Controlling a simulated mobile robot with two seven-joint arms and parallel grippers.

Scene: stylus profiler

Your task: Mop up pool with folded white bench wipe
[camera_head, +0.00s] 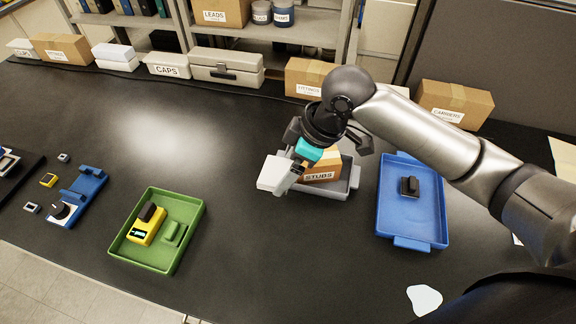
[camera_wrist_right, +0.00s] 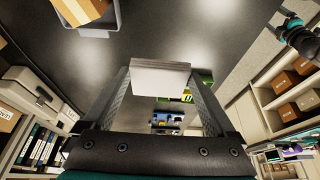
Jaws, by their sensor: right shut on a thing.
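The folded white bench wipe (camera_head: 275,173) is a pale block in my right gripper (camera_head: 291,177), whose fingers are shut on it. The right wrist view shows the wipe (camera_wrist_right: 160,78) between the two fingers. They hold it above the bench, left of the STUBS box. The pool (camera_head: 424,299) is a small pale patch on the black bench at the lower right, well apart from the wipe. In the right wrist view, a dark gripper with a teal band, apparently my left one (camera_wrist_right: 303,38), shows at the upper right; its fingers are unclear.
The STUBS box (camera_head: 322,169) sits in a grey tray (camera_head: 325,192) beside my right gripper. A blue tray (camera_head: 410,224) holds a dark block. A green tray (camera_head: 143,258) holds a yellow device. Boxes line the back.

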